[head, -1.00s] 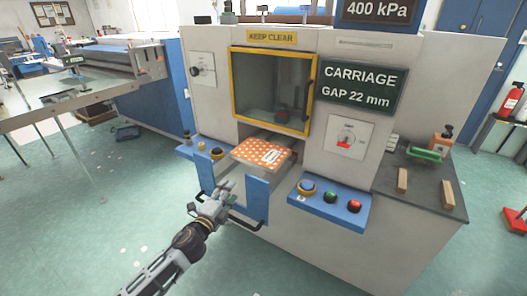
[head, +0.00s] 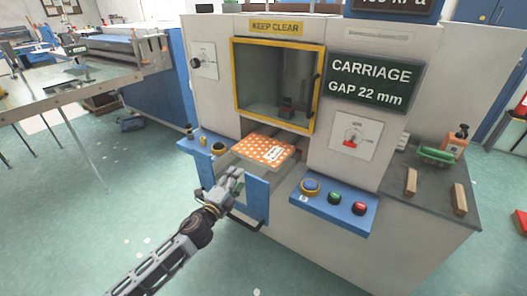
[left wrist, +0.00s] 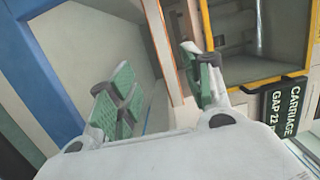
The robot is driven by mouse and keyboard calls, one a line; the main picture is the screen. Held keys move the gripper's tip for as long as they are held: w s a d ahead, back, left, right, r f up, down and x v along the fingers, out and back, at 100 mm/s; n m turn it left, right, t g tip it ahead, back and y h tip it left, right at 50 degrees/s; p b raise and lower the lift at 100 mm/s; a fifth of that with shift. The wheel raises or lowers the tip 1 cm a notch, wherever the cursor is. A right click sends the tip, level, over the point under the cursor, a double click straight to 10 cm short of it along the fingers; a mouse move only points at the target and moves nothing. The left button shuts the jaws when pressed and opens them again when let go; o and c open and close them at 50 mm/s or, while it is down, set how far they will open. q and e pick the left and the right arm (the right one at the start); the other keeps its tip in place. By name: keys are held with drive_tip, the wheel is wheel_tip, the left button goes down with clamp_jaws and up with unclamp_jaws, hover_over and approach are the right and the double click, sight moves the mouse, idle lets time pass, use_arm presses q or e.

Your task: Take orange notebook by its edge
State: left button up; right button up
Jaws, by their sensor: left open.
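The orange notebook (head: 262,150) with white dots and a white label lies flat in the machine's opening below the yellow-framed window. Its near edge faces my left arm. My left gripper (head: 234,178) is just in front of and below that near edge in the head view. In the left wrist view its two green-padded fingers (left wrist: 157,82) are spread apart. A thin orange-brown strip, which looks like the notebook's edge (left wrist: 160,35), runs between them; I cannot tell whether either finger touches it. My right gripper is not in view.
Blue panels with buttons (head: 334,199) flank the opening, and a blue front plate (head: 257,196) with a dark handle stands close to my left gripper. A side shelf (head: 435,205) holds wooden blocks and a green item. Floor at left is open.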

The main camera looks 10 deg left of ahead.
sight(249, 161)
use_arm(q)
drive_tip(key=shift+w+d, duration=0.2)
drive_tip(key=shift+w, duration=1)
drive_tip(key=shift+w+d, duration=0.2)
drive_tip(key=shift+w, duration=1.05)
drive_tip(key=shift+w+d, duration=0.2)
drive_tip(key=shift+w, duration=1.4)
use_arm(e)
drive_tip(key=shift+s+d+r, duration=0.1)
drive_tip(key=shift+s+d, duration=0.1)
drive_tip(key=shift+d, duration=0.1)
use_arm(q)
drive_tip(key=shift+d, duration=0.1)
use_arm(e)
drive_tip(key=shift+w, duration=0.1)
use_arm(q)
drive_tip(key=shift+w, duration=0.1)
